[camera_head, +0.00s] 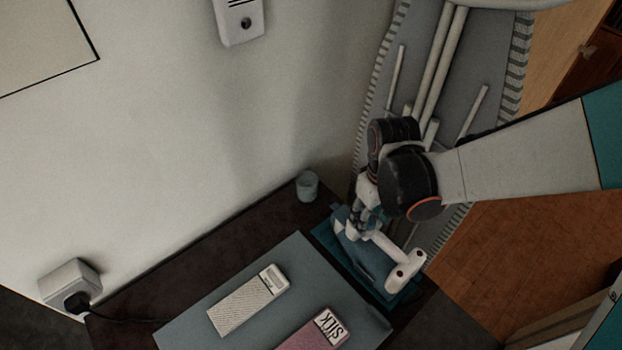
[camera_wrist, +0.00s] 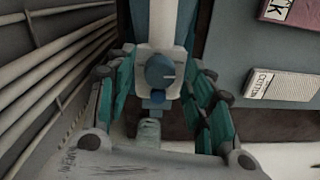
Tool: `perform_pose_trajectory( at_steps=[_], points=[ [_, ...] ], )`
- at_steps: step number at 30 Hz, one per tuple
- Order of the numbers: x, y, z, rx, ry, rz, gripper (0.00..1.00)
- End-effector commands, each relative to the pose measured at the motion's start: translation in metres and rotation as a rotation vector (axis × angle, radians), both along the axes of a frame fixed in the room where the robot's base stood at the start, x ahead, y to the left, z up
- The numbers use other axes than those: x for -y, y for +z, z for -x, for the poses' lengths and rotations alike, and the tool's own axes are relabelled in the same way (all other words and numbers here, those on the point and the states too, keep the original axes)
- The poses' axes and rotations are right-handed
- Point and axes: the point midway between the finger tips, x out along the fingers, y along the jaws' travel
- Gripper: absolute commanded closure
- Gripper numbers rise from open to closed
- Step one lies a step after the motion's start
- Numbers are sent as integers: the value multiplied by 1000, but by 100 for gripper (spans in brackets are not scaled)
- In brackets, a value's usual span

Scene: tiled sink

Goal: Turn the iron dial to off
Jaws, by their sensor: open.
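The iron (camera_head: 403,272) is white and teal and sits at the right end of the dark table in the head view. In the wrist view its white body (camera_wrist: 163,22) runs down from the top centre. The iron dial (camera_wrist: 161,71) is a round blue knob with a light mark pointing right; its setting cannot be read. My gripper (camera_head: 362,217) is over the iron in the head view. In the wrist view its fingers (camera_wrist: 160,108) are open, one on each side of the dial. Whether either finger touches the dial cannot be told.
A pink SILK box (camera_head: 312,331) and a pale COTTON box (camera_head: 248,300) lie on a grey board (camera_head: 195,325). A small cup (camera_head: 307,186) stands by the wall. A wall socket (camera_head: 70,285) holds a black plug and cord. Pale rods (camera_head: 436,62) rise behind my gripper.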

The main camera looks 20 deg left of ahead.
Motion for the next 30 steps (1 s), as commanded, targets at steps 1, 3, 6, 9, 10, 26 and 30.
perform_pose_trajectory(
  at_steps=[1,3,6,9,10,26,30],
  points=[
    [-1,0,0,0,1,0,52],
    [-1,0,0,0,1,0,52],
    [-1,0,0,0,2,0,56],
    [-1,0,0,0,2,0,79],
    [-1,0,0,0,2,0,86],
    [-1,0,0,1,252,1,96],
    [-1,0,1,2,366,1,96]
  ],
)
